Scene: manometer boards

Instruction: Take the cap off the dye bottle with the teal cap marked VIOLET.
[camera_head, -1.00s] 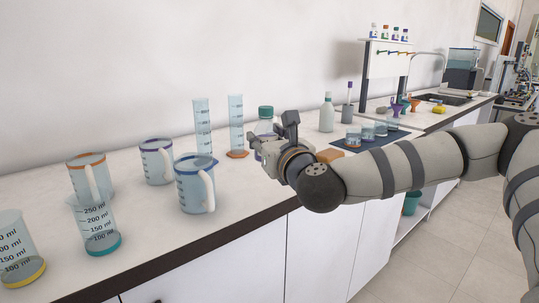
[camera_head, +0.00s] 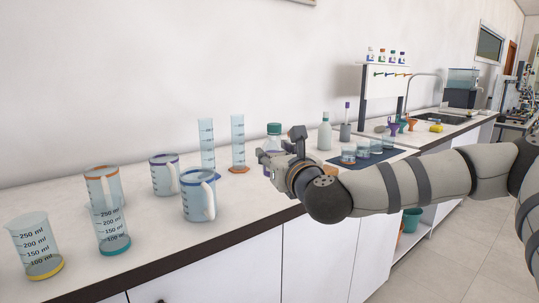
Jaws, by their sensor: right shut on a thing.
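A bottle with a teal-green cap (camera_head: 274,129) shows behind and above my right gripper. The cap is on the bottle. The gripper hides most of the body and no marking on it can be read. My right gripper (camera_head: 267,160) is shut on this bottle, above or at the back part of the bench; I cannot tell whether the bottle touches the top. My left gripper is not in view.
Measuring jugs (camera_head: 199,196) and beakers (camera_head: 36,248) stand on the white bench to the left, and two tall cylinders (camera_head: 238,146) just left of the gripper. A white bottle (camera_head: 325,134), a dark mat (camera_head: 383,162) and a rack (camera_head: 383,90) lie beyond to the right.

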